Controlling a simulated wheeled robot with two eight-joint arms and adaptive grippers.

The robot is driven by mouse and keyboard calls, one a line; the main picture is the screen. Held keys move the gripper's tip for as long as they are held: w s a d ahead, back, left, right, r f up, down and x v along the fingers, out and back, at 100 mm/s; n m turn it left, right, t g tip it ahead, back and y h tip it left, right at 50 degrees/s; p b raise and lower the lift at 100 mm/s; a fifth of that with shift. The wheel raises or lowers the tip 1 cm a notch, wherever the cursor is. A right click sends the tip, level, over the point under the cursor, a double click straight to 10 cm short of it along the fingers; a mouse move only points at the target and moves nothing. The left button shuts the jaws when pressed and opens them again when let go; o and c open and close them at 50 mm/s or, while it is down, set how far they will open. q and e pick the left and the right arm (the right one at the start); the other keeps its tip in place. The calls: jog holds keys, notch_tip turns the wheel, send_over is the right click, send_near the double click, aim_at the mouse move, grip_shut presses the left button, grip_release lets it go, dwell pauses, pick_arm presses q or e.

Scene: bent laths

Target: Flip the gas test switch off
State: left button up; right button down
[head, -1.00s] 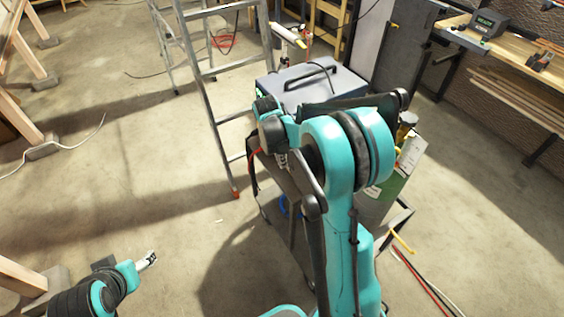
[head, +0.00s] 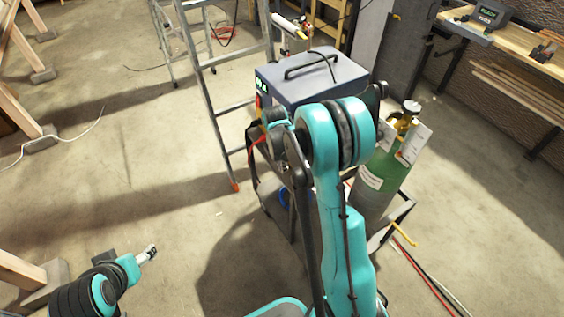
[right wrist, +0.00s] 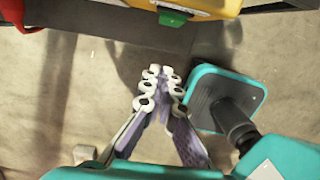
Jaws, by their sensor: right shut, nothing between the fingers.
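The grey welding machine (head: 312,78) with a black top handle stands on a cart. Its front face, with a green-lit display (head: 262,84), shows only as a narrow strip at its left edge. My right gripper (right wrist: 161,74) is shut and empty in the right wrist view, below a yellow panel part (right wrist: 212,7) with a green piece (right wrist: 172,18) on it. I cannot make out the gas test switch or its position. In the head view my right arm hides most of that gripper. My left gripper (head: 149,253) is low at the left, far from the machine; its jaw opening is unclear.
A green and grey gas cylinder (head: 378,182) stands behind my right arm. A metal stepladder (head: 212,105) stands close to the machine's left. A red cable (right wrist: 18,14) hangs near the panel. A workbench (head: 520,42) is at the right.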

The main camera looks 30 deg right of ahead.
jog(key=d+f+b, duration=0.1)
jog(key=d+f, duration=0.2)
jog(key=shift+w+d, duration=0.1)
jog(key=shift+d, duration=0.1)
jog(key=shift+d+b, duration=0.3)
jog(key=shift+d, duration=0.1)
jog(key=shift+d+f+h, duration=0.15)
jog(key=shift+d+h, duration=0.05)
jog(key=shift+h, duration=0.3)
jog(key=shift+r, duration=0.2)
